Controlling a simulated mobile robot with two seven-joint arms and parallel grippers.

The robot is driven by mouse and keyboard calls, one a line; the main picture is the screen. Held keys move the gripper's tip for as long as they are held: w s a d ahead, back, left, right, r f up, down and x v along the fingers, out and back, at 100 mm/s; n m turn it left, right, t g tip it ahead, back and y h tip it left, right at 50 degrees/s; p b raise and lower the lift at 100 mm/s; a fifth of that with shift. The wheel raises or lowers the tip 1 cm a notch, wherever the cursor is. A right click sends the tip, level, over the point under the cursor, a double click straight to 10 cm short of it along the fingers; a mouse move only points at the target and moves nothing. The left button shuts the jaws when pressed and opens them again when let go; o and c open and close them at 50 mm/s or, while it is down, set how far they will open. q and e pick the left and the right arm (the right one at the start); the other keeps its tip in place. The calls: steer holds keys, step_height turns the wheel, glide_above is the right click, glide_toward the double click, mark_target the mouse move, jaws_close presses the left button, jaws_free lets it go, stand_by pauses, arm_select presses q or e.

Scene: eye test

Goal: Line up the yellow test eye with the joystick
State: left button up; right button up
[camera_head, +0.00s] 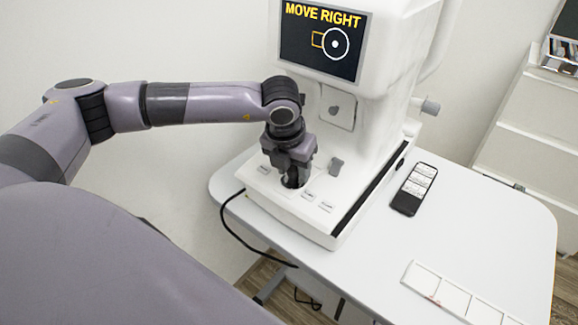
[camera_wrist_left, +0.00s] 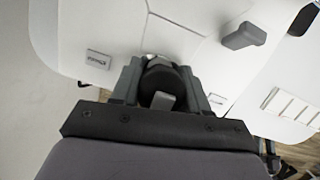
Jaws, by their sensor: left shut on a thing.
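The white eye-test machine (camera_head: 385,100) stands on the table. Its screen (camera_head: 322,38) reads "MOVE RIGHT" in yellow. Below the words are a yellow square outline (camera_head: 317,40) and a white ring (camera_head: 336,43) with a dot inside. The square is left of the dot and partly overlapped by the ring. I see no separate yellow test eye. My left gripper (camera_head: 294,178) points down at the machine's base, shut on the dark joystick (camera_wrist_left: 161,78). In the wrist view its fingers (camera_wrist_left: 163,88) flank the joystick; the head view mostly hides it. My right gripper is not in view.
A grey lever (camera_head: 336,166) stands right of the gripper. Small labelled buttons (camera_head: 308,195) lie on the base. A dark phone-like item (camera_head: 405,203) and a white panelled strip (camera_head: 453,299) lie on the white table (camera_head: 500,225). A black cable (camera_head: 240,227) hangs at the front left.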

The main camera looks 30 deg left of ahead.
arm_select(q)
steer(key=shift+w+d+b, duration=0.25)
steer(key=shift+d+b, duration=0.05)
steer(key=shift+d, duration=0.65)
steer(key=shift+r, duration=0.1)
steer(key=o, duration=1.1)
steer(key=shift+a, duration=0.1)
steer(key=shift+o, duration=0.2)
steer(key=v, duration=0.7)
steer(key=shift+s, duration=0.1)
